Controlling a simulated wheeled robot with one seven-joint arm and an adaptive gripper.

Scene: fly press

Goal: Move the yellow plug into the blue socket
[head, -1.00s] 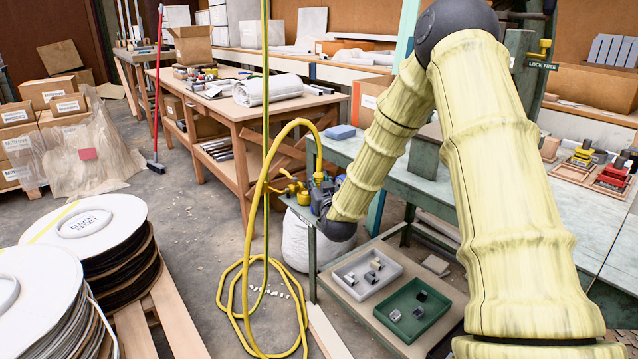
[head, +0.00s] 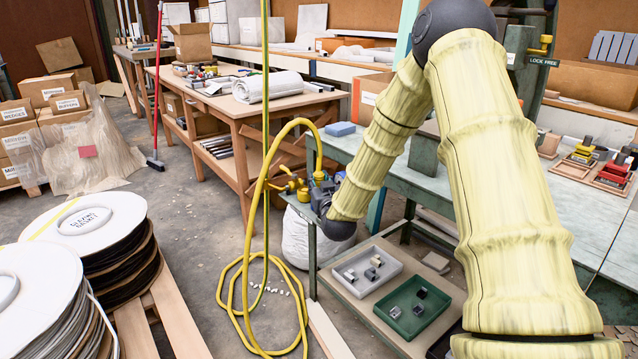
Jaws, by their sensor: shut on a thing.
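My gripper (head: 318,196) is at the near left corner of the green bench, small and partly hidden by my own wrist. It is shut at the end of the yellow hose. The yellow plug (head: 318,170) appears as the yellow end of this hose, coming down to the gripper from above. A small blue patch (head: 320,176) shows just under the hose end; it may be the blue socket, but the fingers and wrist hide most of it. I cannot tell whether plug and socket touch. Yellow fittings (head: 291,185) stick out just left of the gripper.
The yellow hose loops up from a coil on the floor (head: 233,312), beside another hanging yellow line. A grey tray (head: 388,285) and a green tray (head: 436,328) with small metal parts lie below the gripper. A blue block (head: 340,129) lies on the bench behind.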

